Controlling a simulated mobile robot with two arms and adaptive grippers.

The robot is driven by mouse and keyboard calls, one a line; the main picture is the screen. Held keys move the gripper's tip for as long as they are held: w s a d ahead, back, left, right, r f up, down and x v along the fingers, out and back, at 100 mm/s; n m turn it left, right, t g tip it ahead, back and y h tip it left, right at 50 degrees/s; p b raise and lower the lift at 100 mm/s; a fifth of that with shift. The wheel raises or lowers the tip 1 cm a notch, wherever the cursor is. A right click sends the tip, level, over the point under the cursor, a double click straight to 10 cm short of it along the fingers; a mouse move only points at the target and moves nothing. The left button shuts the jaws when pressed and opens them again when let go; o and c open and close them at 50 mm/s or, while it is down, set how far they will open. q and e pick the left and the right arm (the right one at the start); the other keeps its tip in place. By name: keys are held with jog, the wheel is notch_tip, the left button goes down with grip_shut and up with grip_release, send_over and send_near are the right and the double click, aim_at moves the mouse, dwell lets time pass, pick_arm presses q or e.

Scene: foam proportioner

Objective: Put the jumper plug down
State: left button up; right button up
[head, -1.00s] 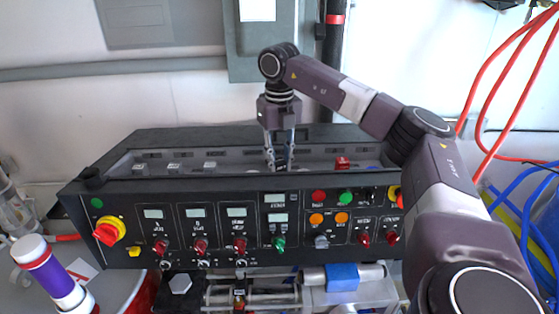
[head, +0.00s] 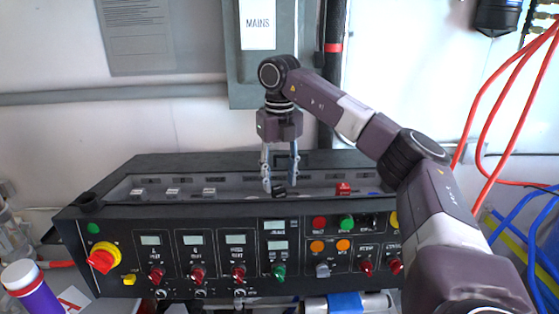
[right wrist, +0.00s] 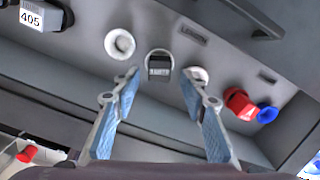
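The jumper plug, a small black block with a pale label (right wrist: 158,68), sits in the recessed trough on top of the black console, at a pale ring. In the head view the plug (head: 279,191) shows small and dark between my right fingertips. My right gripper (head: 280,187) is open above the trough. In the right wrist view its two fingers (right wrist: 160,80) stand wide apart, one on each side of the plug, with visible gaps and nothing held. How deep the plug sits in the ring is not clear. My left gripper is not in view.
In the trough, a white ring (right wrist: 119,43) lies left of the plug. A red plug (right wrist: 240,104) and a blue one (right wrist: 267,114) lie to its right. The console front (head: 205,285) carries knobs and displays. Red hoses (head: 490,95) hang at the right.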

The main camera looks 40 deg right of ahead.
aim_at(279, 189)
notch_tip(279, 189, up, 9)
jog(key=p, duration=0.1)
jog(key=shift+p, duration=0.35)
jog(key=shift+f, duration=0.15)
dwell(0.4)
